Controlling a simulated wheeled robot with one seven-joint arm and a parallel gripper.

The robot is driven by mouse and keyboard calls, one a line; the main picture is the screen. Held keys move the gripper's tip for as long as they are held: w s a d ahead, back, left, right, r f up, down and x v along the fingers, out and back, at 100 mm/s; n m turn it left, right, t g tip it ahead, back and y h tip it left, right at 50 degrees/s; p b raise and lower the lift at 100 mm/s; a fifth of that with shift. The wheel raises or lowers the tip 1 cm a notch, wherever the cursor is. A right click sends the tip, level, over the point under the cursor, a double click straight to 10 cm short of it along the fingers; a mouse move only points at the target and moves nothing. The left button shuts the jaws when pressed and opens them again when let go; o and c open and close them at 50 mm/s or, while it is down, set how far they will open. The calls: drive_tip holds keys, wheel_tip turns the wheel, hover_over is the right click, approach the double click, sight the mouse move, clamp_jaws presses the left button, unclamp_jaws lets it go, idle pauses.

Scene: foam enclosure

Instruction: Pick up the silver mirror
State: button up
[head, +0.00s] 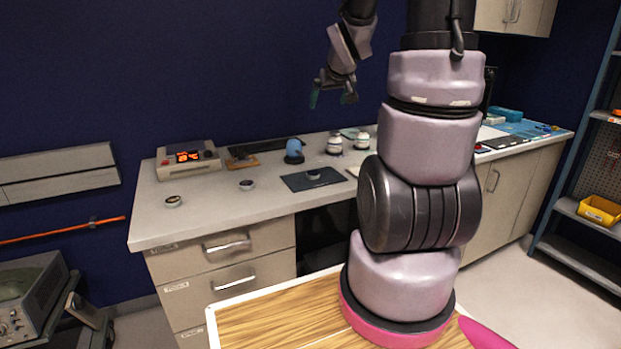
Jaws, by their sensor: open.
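My gripper (333,99) hangs open and empty in the air above the back of the counter, pointing down. I cannot tell for sure which thing is the silver mirror. Several small round pieces lie on the grey counter (215,222): one pale-rimmed piece (173,201) near the left front, one dark-and-silver piece (247,185) to its right, and one grey piece (313,175) on a dark mat (296,184). All are too small to make out a mirror face. My gripper is well above and apart from them.
A blue round-topped object (294,150) and white jars (334,145) stand along the back. My arm hides part of the counter. The left front of the counter is mostly clear.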

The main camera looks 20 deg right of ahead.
drive_tip(key=w+d+f+n+t+y, duration=0.1)
drive_tip(key=w+d+f+n, duration=0.2)
drive_tip(key=f, duration=0.6)
drive_tip(key=w+d+f+t+y, duration=0.1)
drive_tip(key=w+d+f, duration=0.35)
drive_tip(key=f, duration=0.35)
drive_tip(key=t+y, duration=0.2)
approach(317, 176)
drive_tip(key=shift+n, duration=0.4)
drive_tip(key=w+d+r, duration=0.2)
drive_tip(key=r, duration=0.1)
drive_tip(key=shift+w+d+r, duration=0.1)
drive_tip(key=shift+d+r, duration=0.15)
drive_tip(key=s+f, duration=0.1)
drive_tip(key=s+a+f+t+y, duration=0.1)
drive_tip(key=f, duration=0.1)
drive_tip(key=s+f+t, duration=0.1)
drive_tip(key=f, duration=0.1)
drive_tip(key=shift+a+f+y, duration=0.25)
drive_tip(key=shift+a+y, duration=0.1)
drive_tip(key=shift+y, duration=0.05)
drive_tip(key=x, duration=0.5)
drive_tip(key=shift+w, duration=0.4)
drive_tip(key=shift+x, duration=2.4)
drive_tip(key=shift+d+f, duration=0.1)
drive_tip(key=c, duration=1.5)
